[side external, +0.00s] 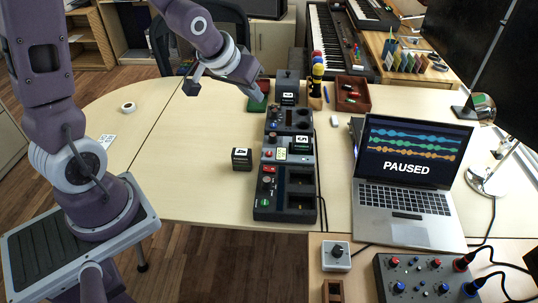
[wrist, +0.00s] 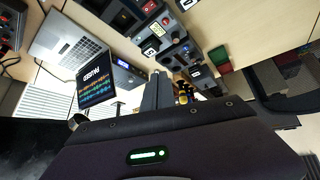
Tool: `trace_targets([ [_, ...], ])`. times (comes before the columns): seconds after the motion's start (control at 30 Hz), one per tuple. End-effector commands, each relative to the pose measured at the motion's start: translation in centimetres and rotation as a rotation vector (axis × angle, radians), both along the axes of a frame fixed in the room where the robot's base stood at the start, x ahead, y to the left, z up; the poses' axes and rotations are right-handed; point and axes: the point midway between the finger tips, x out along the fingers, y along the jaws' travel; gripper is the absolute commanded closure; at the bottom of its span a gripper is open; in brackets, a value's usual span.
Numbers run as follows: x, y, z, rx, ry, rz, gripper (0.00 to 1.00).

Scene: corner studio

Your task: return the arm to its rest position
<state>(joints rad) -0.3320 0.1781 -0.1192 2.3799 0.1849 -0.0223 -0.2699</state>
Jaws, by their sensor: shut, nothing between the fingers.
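My gripper (side external: 256,93) hangs in the air over the far middle of the table, near a small green tray (side external: 257,105), in the side external view. It is small and partly hidden by my wrist there. In the wrist view the grey fingers (wrist: 157,90) are together with nothing between them. My arm is bent, reaching from the base at the left toward the table.
A row of dark modules (side external: 285,195) runs along the table's middle. A black numbered block (side external: 242,159) stands left of it. A laptop (side external: 405,190) reading "PAUSED", a red tray (side external: 352,95) and a control box (side external: 425,277) are rightward. The left tabletop is mostly clear.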

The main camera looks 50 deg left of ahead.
Motion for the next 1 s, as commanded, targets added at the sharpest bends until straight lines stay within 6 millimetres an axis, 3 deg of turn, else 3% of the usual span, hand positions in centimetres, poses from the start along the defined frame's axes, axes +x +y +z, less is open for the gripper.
trace_targets([
  [0.03, -2.3, -1.3, 3.1, 0.042, 0.002, -0.036, 1.0],
  [0.13, -8.5, -3.7, 7.1, 0.082, 0.043, -0.1, 1.0],
  [0.3, -18.2, -6.8, 9.8, 0.075, 0.093, -0.221, 1.0],
  [0.4, -21.3, -7.6, 9.9, 0.062, 0.11, -0.269, 1.0],
  [0.53, -22.7, -7.9, 9.9, 0.055, 0.121, -0.291, 1.0],
  [1.0, -22.6, -7.9, 9.9, 0.056, 0.122, -0.287, 1.0],
])
